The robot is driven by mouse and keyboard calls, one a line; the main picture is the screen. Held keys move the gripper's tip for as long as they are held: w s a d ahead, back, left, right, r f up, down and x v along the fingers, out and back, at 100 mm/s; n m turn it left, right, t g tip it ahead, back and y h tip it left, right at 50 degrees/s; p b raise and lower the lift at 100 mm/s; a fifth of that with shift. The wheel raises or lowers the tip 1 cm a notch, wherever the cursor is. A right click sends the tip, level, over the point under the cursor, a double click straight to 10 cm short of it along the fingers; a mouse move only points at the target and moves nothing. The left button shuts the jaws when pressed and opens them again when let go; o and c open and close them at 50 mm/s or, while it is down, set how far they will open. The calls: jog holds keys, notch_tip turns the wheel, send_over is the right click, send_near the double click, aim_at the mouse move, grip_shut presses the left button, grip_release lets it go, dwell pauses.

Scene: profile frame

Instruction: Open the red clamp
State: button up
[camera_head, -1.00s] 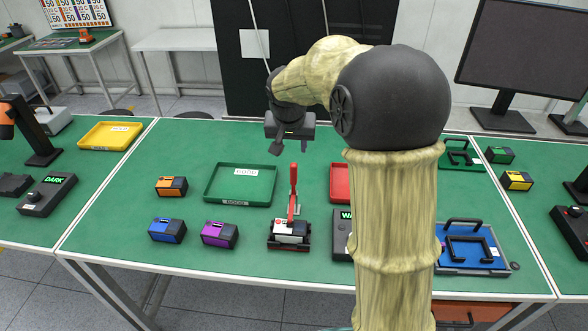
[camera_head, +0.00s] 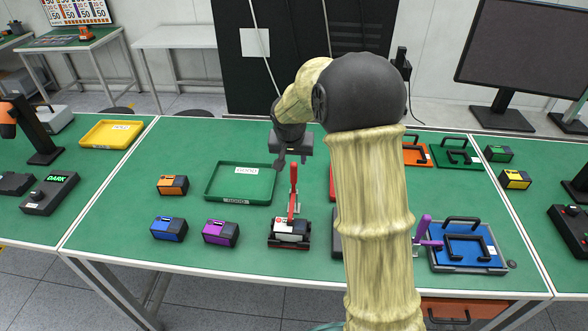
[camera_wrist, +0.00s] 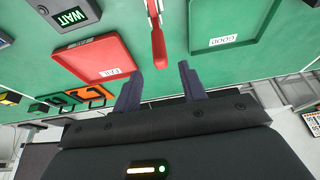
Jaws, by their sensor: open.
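The red clamp (camera_head: 292,195) stands on the green table, its long red handle pointing upright. A white and dark block (camera_head: 290,230) sits at its base. In the wrist view the red handle (camera_wrist: 159,42) shows beyond the fingertips, between the red and green trays. My gripper (camera_head: 293,163) is open and empty, above and behind the handle's top in the head view. In the wrist view my gripper's two fingers (camera_wrist: 159,72) are spread apart, with the handle's end ahead of the gap and no contact visible.
A green tray (camera_head: 209,196) labelled GOOD lies left of the clamp. A red tray (camera_wrist: 83,53) lies on the other side, mostly hidden by my arm in the head view. Blue (camera_head: 168,229), purple (camera_head: 220,233) and orange (camera_head: 173,185) blocks stand left. A blue fixture (camera_head: 490,262) stands right.

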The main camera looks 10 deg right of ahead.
aim_at(294, 171)
jog(key=p+x, duration=0.1)
jog(key=x, duration=0.8)
jog(key=shift+w+f+p, duration=0.1)
jog(key=shift+f+p, duration=0.1)
jog(key=shift+p, duration=0.2)
jog(key=shift+a, duration=0.1)
jog(key=c, duration=0.8)
